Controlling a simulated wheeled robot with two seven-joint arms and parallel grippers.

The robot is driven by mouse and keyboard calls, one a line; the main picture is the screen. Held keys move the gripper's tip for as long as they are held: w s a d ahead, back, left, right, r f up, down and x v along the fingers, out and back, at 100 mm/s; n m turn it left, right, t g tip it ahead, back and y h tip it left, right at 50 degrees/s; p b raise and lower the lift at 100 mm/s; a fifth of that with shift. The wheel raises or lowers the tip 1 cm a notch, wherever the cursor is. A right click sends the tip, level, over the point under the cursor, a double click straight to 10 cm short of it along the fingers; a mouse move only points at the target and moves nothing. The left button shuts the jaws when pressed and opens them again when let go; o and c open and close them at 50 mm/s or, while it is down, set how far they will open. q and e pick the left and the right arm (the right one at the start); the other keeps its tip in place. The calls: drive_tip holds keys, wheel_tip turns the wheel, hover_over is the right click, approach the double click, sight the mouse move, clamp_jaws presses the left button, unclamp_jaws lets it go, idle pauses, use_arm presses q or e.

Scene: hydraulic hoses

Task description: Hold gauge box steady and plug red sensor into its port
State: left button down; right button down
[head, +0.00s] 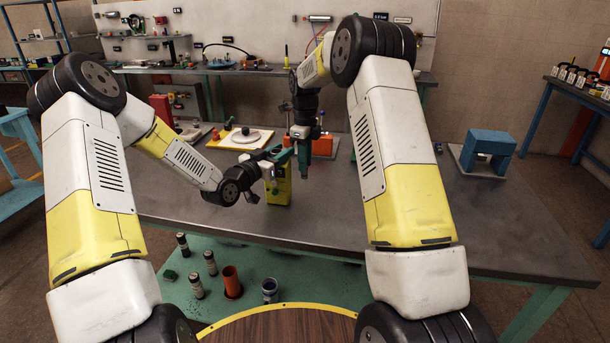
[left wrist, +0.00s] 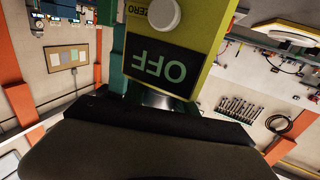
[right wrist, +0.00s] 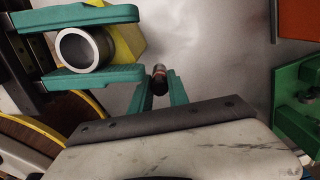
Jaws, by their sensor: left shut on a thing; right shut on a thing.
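The yellow gauge box (head: 278,190) stands or hangs just at the grey tabletop; I cannot tell if it touches. My left gripper (head: 272,157) is shut on it. In the left wrist view the box (left wrist: 205,18) shows upside down, with a white knob and a dark display reading OFF. In the right wrist view a steel ring port (right wrist: 107,52) sits between the left gripper's green fingers. My right gripper (head: 303,170) points down just right of the box. It is shut on the red sensor (right wrist: 160,73), a small dark-tipped piece with a reddish band, apart from the port.
An orange block (head: 322,146) stands behind the right gripper. A board with a white disc (head: 247,137) lies behind the box. A blue stand (head: 488,148) is at the table's right. The table's right front is clear. Several small bottles (head: 196,286) stand on a lower green surface.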

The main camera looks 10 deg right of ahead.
drive_tip(key=shift+n, duration=0.8)
drive_tip(key=r, duration=0.8)
drive_tip(key=shift+w+d+r, duration=0.1)
drive_tip(key=shift+d+r, duration=0.1)
drive_tip(key=shift+d, duration=0.1)
drive_tip(key=s+a+r+m, duration=0.1)
drive_tip(key=s+a+r, duration=0.1)
drive_tip(key=a+r, duration=0.7)
drive_tip(key=f, duration=0.9)
drive_tip(key=shift+w, duration=0.2)
drive_tip(key=shift+f, duration=0.2)
drive_tip(key=c, duration=1.3)
unclamp_jaws()
drive_tip(key=shift+o, duration=0.2)
